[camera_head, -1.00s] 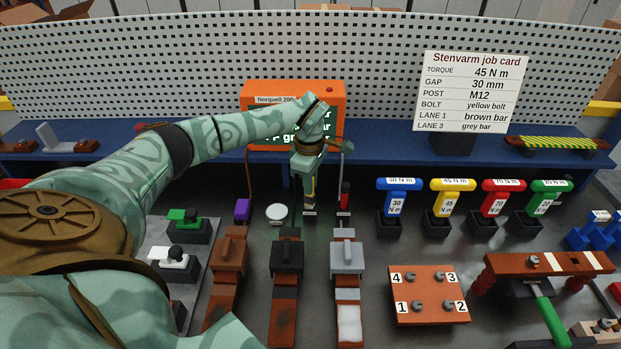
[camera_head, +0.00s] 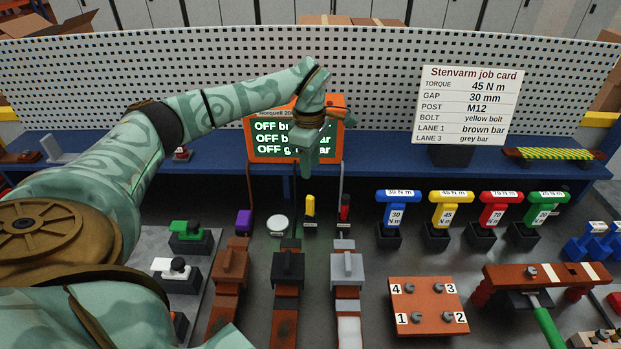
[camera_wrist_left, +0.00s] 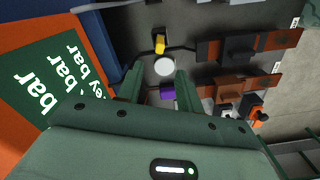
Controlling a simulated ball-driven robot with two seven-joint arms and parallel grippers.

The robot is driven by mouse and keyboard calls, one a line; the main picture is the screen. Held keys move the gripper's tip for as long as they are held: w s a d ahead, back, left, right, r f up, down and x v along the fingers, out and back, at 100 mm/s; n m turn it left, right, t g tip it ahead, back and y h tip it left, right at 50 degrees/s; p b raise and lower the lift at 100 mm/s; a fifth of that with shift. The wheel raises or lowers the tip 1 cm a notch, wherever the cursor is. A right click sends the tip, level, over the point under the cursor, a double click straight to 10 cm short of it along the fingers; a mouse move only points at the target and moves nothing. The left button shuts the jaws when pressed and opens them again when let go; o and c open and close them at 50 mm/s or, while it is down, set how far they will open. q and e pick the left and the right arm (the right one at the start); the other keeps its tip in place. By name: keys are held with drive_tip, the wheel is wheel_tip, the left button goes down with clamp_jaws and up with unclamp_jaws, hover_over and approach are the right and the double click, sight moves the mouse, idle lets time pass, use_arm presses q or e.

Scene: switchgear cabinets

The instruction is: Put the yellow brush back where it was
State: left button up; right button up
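The yellow brush (camera_head: 310,206) stands upright in a small dark holder behind the middle lane, beside a red-handled tool. It also shows in the left wrist view (camera_wrist_left: 160,43), beyond my fingers. My left gripper (camera_head: 304,172) is above and behind the brush, apart from it, in front of the orange box. In the left wrist view my left gripper (camera_wrist_left: 157,80) has its fingers spread with nothing held between them. My right gripper is in neither view.
The red-handled tool (camera_head: 344,208) stands just right of the brush. A white disc (camera_head: 278,225) and a purple block (camera_head: 244,221) are to its left. The orange display box (camera_head: 262,153) is close behind my gripper. Clamped bars (camera_head: 287,265) lie in front.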

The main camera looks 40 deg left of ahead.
use_arm(q)
drive_tip(key=shift+r, duration=1.5)
drive_tip(key=shift+r, duration=0.1)
